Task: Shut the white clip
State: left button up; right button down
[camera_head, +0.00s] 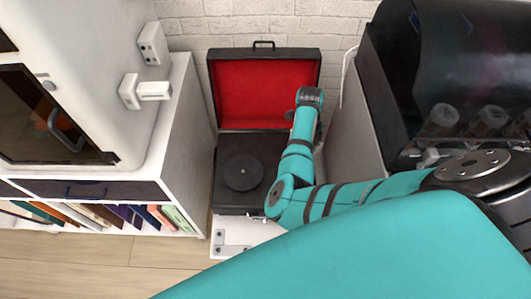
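I cannot single out the white clip for certain. Small white fittings sit at the right edge of the big white cabinet-like machine on the left: an upper block (153,43), a lower block (130,91) and a short bar (155,90) beside it. I cannot tell whether any of them is a clip, or open or shut. My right arm reaches in from the right, and its grey end (310,97) is in front of the red-lined lid, to the right of the fittings. Its fingers cannot be made out. My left gripper is out of view.
An open black record player case (240,172) with a red-lined lid (262,88) stands in the middle. A white shelf unit (180,130) with books is at left. A dark glossy machine (450,60) stands at right. Wooden floor (90,265) shows at lower left.

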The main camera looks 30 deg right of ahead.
jog(key=shift+w+a, duration=0.3)
jog(key=shift+a, duration=0.45)
jog(key=shift+w+a+r+p, duration=0.1)
jog(key=shift+r+p, duration=0.1)
jog(key=shift+p, duration=0.15)
jog(key=r+p, duration=0.6)
jog(key=shift+d+r+p, duration=0.25)
jog(key=shift+r+p, duration=0.05)
jog(key=shift+p, duration=0.1)
dwell(0.6)
